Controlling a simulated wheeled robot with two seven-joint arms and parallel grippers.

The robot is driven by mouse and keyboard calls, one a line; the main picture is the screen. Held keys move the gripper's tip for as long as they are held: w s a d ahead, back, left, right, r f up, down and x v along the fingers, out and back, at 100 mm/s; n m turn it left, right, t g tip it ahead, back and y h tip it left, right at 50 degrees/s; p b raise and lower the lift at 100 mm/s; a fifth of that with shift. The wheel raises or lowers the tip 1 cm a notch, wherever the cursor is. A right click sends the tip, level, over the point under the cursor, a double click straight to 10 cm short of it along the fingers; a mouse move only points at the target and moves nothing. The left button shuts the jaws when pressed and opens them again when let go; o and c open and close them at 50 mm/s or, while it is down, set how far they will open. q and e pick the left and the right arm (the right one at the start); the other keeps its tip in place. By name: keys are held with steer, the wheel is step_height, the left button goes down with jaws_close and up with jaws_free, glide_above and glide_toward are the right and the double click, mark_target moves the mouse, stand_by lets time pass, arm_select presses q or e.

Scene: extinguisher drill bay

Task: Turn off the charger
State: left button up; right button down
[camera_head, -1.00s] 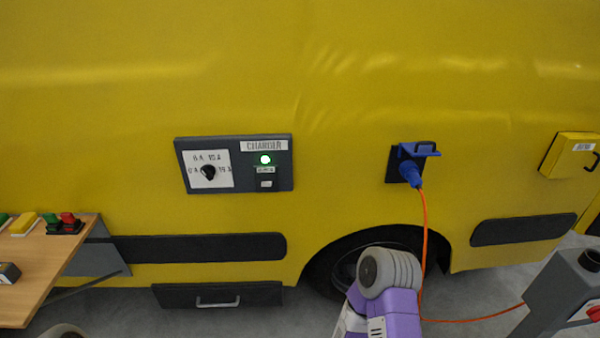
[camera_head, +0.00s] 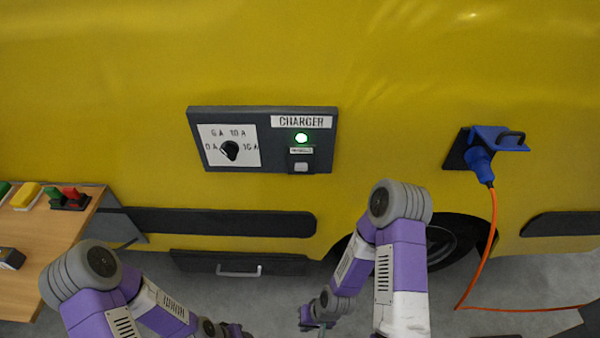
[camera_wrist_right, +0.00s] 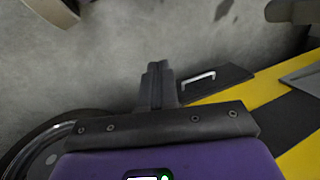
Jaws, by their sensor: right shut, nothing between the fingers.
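The charger panel (camera_head: 274,152) is a dark plate on the yellow van's side in the head view. It has a black rotary knob (camera_head: 229,151) on a white dial marked in amps; its exact pointing is too small to tell. A green lamp (camera_head: 301,138) is lit under the CHARGER label, above a pale button or switch (camera_head: 301,167). My right gripper (camera_head: 307,317) is low in the head view, below the panel and apart from it. Its fingers are shut and empty in the right wrist view (camera_wrist_right: 156,83). My left arm shows at lower left; its gripper is not visible.
A blue plug (camera_head: 478,160) with an orange cable (camera_head: 486,250) sits in the van's socket at right. A wooden table (camera_head: 60,235) with coloured switches stands at left. A dark drawer or step with a handle (camera_head: 239,272) is below the panel. The space before the panel is clear.

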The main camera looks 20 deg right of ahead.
mark_target(302, 171)
steer(key=w+r+m+t+h+p, duration=0.2)
steer(key=w+r+m+t+p, duration=0.15)
steer(key=w+r, duration=0.65)
steer(key=w+d+r+m+t+h+p, duration=0.1)
steer(key=r+m, duration=0.4)
steer(key=r, duration=0.5)
steer(key=w+r+m+t+h+p, duration=0.1)
steer(key=w+r+m+t+h, duration=0.1)
steer(key=r, duration=0.7)
steer(key=w+d+r+m+t+h+p, duration=0.1)
steer(key=w+r+m+t+h, duration=0.1)
steer(key=r+m+t, duration=0.3)
step_height(302, 171, up, 6)
steer(key=w+m, duration=0.1)
steer(key=m, duration=0.2)
steer(key=shift+d+f+h, duration=0.15)
steer(key=shift+d+h, duration=0.15)
steer(key=b+x, duration=0.1)
steer(key=x, duration=1.3)
steer(key=shift+w, duration=0.1)
steer(key=shift+a, duration=0.1)
